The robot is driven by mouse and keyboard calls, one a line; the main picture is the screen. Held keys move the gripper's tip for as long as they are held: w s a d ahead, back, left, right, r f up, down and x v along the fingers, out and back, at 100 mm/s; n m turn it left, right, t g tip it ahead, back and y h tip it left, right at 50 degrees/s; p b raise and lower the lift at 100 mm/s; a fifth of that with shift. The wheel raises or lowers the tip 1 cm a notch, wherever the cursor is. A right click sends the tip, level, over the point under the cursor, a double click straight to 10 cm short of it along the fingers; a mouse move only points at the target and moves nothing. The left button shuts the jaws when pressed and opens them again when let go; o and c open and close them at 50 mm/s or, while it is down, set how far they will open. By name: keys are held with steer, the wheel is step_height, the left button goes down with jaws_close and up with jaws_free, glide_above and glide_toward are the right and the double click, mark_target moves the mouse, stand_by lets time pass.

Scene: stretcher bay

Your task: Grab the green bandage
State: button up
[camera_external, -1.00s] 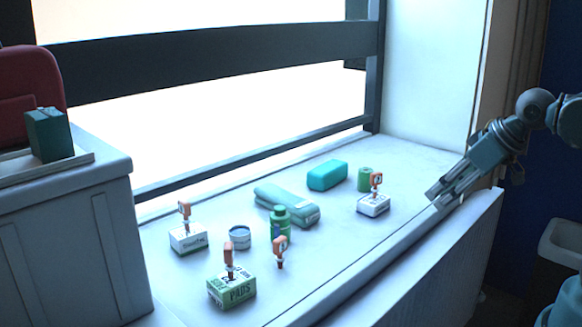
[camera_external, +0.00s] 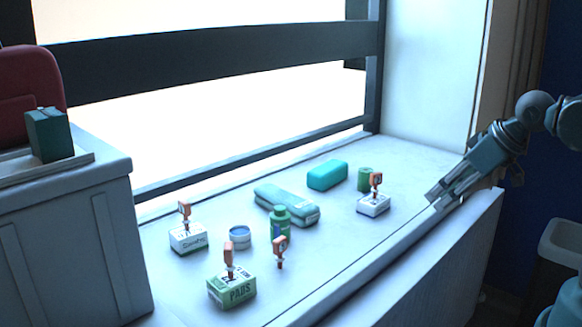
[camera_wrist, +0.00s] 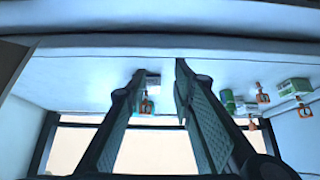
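A small green roll (camera_external: 365,179), the thing that looks most like the green bandage, stands upright on the pale ledge (camera_external: 345,235). It is behind a white box (camera_external: 373,205) with an orange-topped piece on it. My gripper (camera_external: 436,197) is to the right of the roll, near the ledge's front right edge, apart from everything. In the wrist view my gripper (camera_wrist: 158,69) has its two fingers spread with nothing held. The white box (camera_wrist: 153,82) shows between the fingers there. I cannot make out the roll clearly in the wrist view; a finger may hide it.
A teal case (camera_external: 327,175), a long pale-teal pack (camera_external: 286,205), a green bottle (camera_external: 280,224), a round tin (camera_external: 240,237), a green pads box (camera_external: 232,287) and another white box (camera_external: 188,238) stand left. A dark rail (camera_external: 260,155) runs behind.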

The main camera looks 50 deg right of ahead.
steer(key=shift+o, duration=0.7)
steer(key=o, duration=0.6)
